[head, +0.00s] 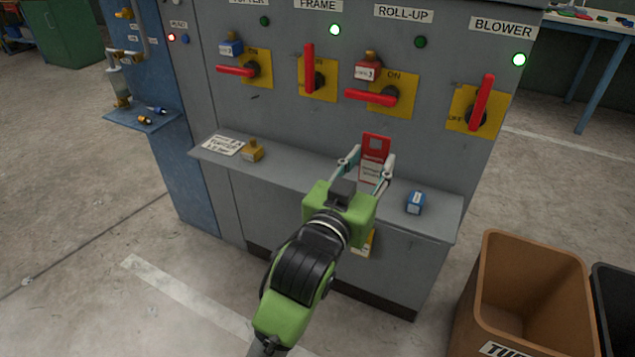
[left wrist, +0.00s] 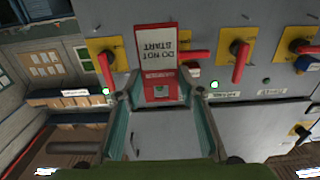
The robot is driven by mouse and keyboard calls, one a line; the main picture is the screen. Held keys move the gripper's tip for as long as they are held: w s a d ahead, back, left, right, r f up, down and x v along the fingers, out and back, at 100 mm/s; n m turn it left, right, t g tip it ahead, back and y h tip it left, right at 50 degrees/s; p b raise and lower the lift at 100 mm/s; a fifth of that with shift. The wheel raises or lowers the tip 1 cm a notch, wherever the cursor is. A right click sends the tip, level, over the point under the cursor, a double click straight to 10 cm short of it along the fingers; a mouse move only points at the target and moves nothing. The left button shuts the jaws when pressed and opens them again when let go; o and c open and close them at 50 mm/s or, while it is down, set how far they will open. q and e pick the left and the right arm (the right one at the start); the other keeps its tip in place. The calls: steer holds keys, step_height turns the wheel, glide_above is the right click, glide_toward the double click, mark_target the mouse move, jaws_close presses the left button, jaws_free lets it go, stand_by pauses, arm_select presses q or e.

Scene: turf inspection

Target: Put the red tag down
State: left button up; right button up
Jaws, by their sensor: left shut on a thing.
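The red tag (head: 376,143) is red with a white panel and stands roughly upright between the fingers of my left gripper (head: 369,160). In the left wrist view the tag (left wrist: 157,44) shows upside-down lettering, "DO NOT START", between the fingertips (left wrist: 162,84). My left gripper is shut on it. The tag is over the grey shelf (head: 310,179) on the front of the cabinet, below the roll-up and blower switches. I cannot tell whether its lower edge touches the shelf. My right gripper is not in view.
A blue padlock (head: 415,203) lies on the shelf right of the tag. A brass padlock (head: 253,151) and a printed card (head: 223,145) are at its left. Red switch handles (head: 480,104) stick out above. A brown bin (head: 530,290) stands at the lower right.

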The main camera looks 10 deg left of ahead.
mark_target(365, 154)
arm_select(q)
steer(key=w+f+b, duration=0.1)
steer(key=w+f, duration=0.2)
steer(key=w, duration=0.1)
steer(key=w+f+b, duration=0.1)
steer(key=w+f, duration=0.2)
steer(key=w, duration=0.2)
steer(key=w+a+f+b, duration=0.1)
steer(key=w+f, duration=0.2)
steer(key=w, duration=0.1)
steer(key=shift+w+f, duration=0.15)
steer(key=shift+f, duration=0.25)
steer(key=shift+f+b, duration=0.7)
steer(key=shift+f, duration=0.8)
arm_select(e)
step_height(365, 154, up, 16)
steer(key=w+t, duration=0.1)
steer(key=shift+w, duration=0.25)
arm_select(q)
steer(key=o, duration=1.1)
steer(key=shift+f, duration=0.15)
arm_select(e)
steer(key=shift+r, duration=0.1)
